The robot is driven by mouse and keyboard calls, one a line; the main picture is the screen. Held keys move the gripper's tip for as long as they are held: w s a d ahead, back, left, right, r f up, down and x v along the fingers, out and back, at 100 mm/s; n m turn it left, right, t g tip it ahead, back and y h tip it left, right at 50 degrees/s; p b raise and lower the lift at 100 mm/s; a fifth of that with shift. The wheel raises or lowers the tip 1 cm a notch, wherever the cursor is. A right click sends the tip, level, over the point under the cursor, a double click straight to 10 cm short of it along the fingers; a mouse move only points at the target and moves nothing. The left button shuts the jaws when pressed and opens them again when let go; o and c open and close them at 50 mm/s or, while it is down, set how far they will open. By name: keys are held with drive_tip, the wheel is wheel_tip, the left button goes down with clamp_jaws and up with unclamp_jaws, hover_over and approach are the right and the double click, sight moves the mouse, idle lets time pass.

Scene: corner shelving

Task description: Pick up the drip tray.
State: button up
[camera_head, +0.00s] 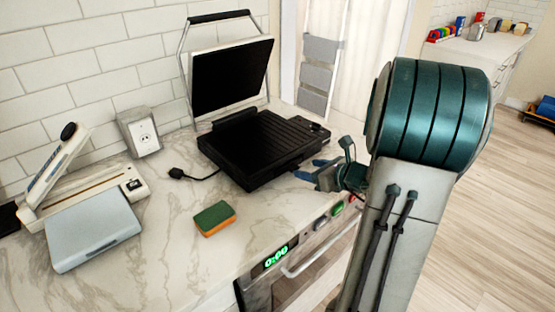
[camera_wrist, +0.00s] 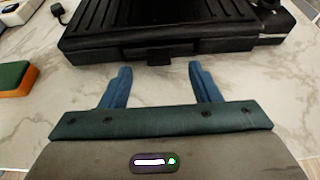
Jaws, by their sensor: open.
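A black contact grill (camera_head: 255,150) stands on the marble counter with its lid raised. In the wrist view the grill (camera_wrist: 190,28) fills the top. A small black tab (camera_wrist: 147,51) juts from the middle of its front lower edge; it looks like the drip tray's front. The rest of the tray is hidden under the grill, and I cannot make it out in the head view. My gripper (camera_head: 309,169) is at the counter's edge, in front of the grill. In the wrist view my gripper (camera_wrist: 160,68) is open and empty, its blue fingers pointing at the tab, short of it.
A green and orange sponge (camera_head: 215,218) lies left of my gripper. A power plug (camera_head: 177,173) with a cord lies beside the grill. A pale hinged device (camera_head: 92,228) and an outlet box (camera_head: 140,132) stand further left. An oven front (camera_head: 300,262) lies below the counter edge.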

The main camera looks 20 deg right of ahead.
sight(292, 166)
drive_tip(key=x, duration=0.5)
drive_tip(key=shift+w+a+f, duration=0.2)
drive_tip(key=shift+w+f, duration=0.05)
drive_tip(key=shift+w, duration=0.05)
drive_tip(key=c, duration=1.2)
